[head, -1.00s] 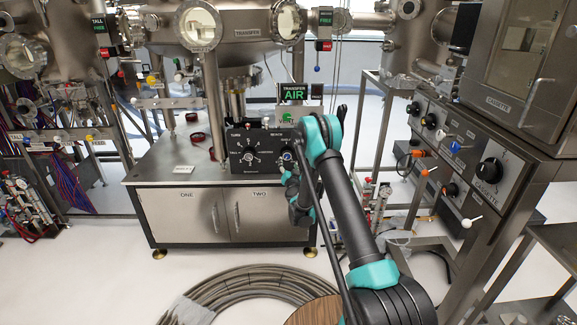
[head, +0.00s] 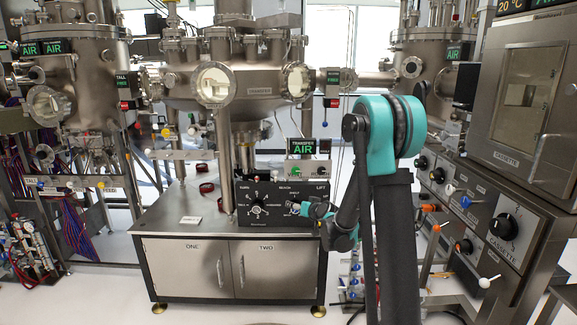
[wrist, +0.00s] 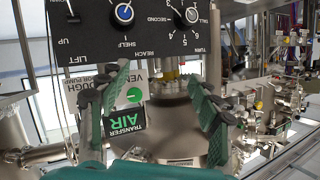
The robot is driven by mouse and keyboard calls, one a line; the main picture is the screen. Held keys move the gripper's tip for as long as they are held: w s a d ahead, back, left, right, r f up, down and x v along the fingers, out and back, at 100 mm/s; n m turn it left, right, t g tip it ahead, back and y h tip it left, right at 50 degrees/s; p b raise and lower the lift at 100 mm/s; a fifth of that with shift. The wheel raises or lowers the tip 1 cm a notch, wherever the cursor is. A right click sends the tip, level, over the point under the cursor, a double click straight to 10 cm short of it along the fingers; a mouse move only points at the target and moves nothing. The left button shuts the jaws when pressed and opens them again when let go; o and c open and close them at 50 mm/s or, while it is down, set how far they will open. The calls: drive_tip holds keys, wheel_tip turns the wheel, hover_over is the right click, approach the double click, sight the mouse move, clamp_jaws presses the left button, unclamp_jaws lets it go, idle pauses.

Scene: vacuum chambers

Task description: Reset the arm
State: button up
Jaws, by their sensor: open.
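My arm rises in the right centre of the head view, its teal elbow (head: 378,135) high and bent. My gripper (head: 305,209) is small there, in front of the right part of the black control panel (head: 262,222). In the wrist view my gripper (wrist: 158,76) shows two dark green fingers spread wide, with nothing between their tips. The panel (wrist: 150,45) appears upside down beyond the fingers, with a blue SHELF knob (wrist: 124,13) and a REACH label. I cannot tell the exact gap between fingertips and panel; no contact shows.
The panel stands on a steel cabinet (head: 190,262) marked ONE and TWO. A green TRANSFER AIR display (head: 303,147) sits above it. The cassette unit (head: 525,115) and its knob panel stand close on the right. Metal chambers (head: 235,85) fill the back. Floor shows at lower left.

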drive_tip(key=s+d+f+g+h, duration=0.1)
drive_tip(key=s+d, duration=0.3)
drive_tip(key=s, duration=0.9)
drive_tip(key=s+d+f+g+h, duration=0.2)
drive_tip(key=s+d+f+g, duration=0.1)
drive_tip(key=s, duration=1.1)
drive_tip(key=s+d+f+m+g+h, duration=0.1)
drive_tip(key=s+d, duration=0.6)
drive_tip(key=s, duration=0.7)
wheel_tip(320, 180, down, 2)
drive_tip(key=g+h, duration=0.1)
drive_tip(key=g, duration=0.2)
drive_tip(key=shift+d, duration=0.25)
drive_tip(key=shift+s+f, duration=0.1)
